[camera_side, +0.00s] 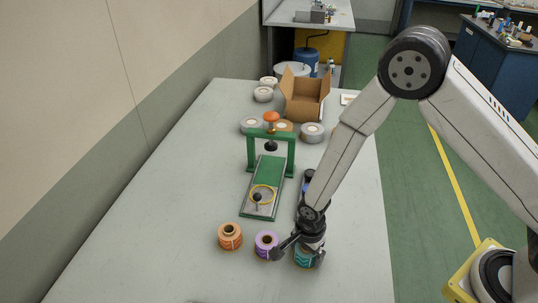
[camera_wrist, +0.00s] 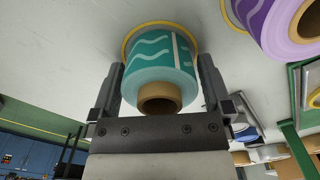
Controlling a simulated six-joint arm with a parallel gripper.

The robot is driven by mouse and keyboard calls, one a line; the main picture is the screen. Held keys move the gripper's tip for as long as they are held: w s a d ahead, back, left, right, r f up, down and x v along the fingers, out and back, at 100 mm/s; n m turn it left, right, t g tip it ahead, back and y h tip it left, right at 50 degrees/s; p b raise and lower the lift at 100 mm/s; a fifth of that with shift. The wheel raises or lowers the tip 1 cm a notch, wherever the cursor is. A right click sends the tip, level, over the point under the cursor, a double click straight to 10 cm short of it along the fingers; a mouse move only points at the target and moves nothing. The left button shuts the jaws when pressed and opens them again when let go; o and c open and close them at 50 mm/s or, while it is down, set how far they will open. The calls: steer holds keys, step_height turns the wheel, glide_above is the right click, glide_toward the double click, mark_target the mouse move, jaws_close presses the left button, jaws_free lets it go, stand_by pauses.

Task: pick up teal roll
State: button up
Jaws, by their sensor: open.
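The teal roll (camera_side: 303,257) stands on the grey table near its front, partly hidden by my gripper (camera_side: 297,250) in the side view. In the wrist view the teal roll (camera_wrist: 160,70) shows its wavy pale lines and brown core, on a yellow ring marking. My gripper (camera_wrist: 160,85) is open, with one finger on each side of the teal roll. I cannot tell whether the fingers touch it. A purple roll (camera_side: 267,242) stands just left of it and also shows at the upper right of the wrist view (camera_wrist: 282,25).
An orange roll (camera_side: 230,236) stands left of the purple one. The green rewinder frame (camera_side: 268,185) is behind the rolls. A cardboard box (camera_side: 305,98) and several pale rolls (camera_side: 312,132) sit at the back. The table's left front is clear.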

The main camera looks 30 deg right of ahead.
steer(key=c, duration=1.1)
steer(key=shift+r, duration=0.15)
steer(key=shift+r, duration=4.85)
